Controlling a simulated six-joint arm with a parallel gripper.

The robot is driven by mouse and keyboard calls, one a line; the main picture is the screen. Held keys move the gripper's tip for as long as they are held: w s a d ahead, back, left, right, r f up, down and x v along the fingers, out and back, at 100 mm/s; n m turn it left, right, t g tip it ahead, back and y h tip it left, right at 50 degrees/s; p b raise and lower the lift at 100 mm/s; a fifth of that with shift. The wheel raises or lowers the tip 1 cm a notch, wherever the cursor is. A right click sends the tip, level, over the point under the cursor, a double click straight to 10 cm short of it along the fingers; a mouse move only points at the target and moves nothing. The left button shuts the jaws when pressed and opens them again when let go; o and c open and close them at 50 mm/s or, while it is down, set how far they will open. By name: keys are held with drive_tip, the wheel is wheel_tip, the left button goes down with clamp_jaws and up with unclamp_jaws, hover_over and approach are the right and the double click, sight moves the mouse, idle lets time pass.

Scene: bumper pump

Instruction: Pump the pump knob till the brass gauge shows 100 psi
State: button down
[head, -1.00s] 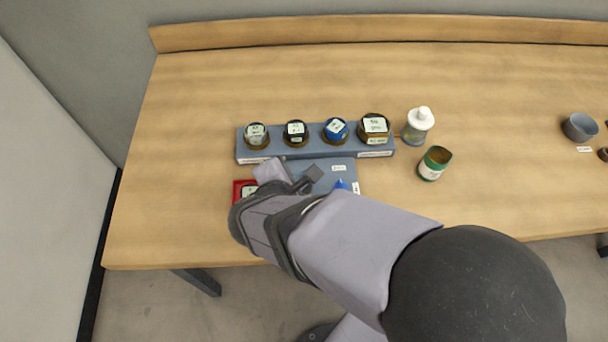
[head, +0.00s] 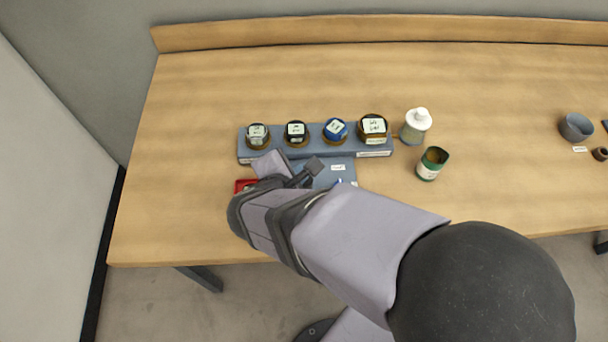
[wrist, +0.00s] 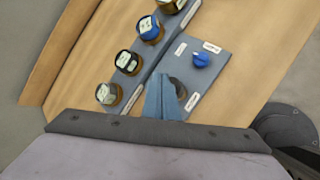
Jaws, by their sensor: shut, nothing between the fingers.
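In the head view, several round gauges with brass-coloured rims stand on a grey-blue block, among them a large one at the right end (head: 373,127). Their readings are too small to tell, and I cannot tell which is the brass gauge. In the wrist view, my gripper (wrist: 163,98) is shut and empty, with its blue-grey fingers over the lower panel. A dark round knob (wrist: 179,87) shows partly behind the fingers; it may be the pump knob. I cannot tell whether they touch. In the head view my arm hides most of the panel.
A blue knob (wrist: 201,60) sits on the panel. A red part (head: 244,185) shows beside my arm. A grey bowl (head: 576,127) is far right. The table's back is clear.

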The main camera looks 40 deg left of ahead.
drive_tip(key=shift+r+p, duration=1.6)
drive_tip(key=shift+r, duration=0.65)
drive_tip(key=w+d+f+m+g+h, duration=0.1)
drive_tip(key=w+d+m+h, duration=0.1)
drive_tip(key=w+d+m, duration=0.35)
drive_tip(key=w+d+f+m+g+h, duration=0.1)
drive_tip(key=w+d+m+h, duration=0.15)
drive_tip(key=d, duration=0.65)
drive_tip(key=w+d+f+m+g+h, duration=0.1)
drive_tip(key=w+d+m, duration=0.25)
drive_tip(key=d, duration=0.35)
drive_tip(key=s+d+m+g+y, duration=0.1)
drive_tip(key=s+d+m+g, duration=0.1)
drive_tip(key=d+m, duration=0.8)
drive_tip(key=s+d+f+m+g+y, duration=0.1)
drive_tip(key=s+d+m+g, duration=0.2)
drive_tip(key=d+m, duration=0.6)
drive_tip(key=shift+s+d+f+m+g, duration=0.15)
drive_tip(key=shift+s+d+m+g, duration=0.25)
drive_tip(key=shift+s, duration=0.6)
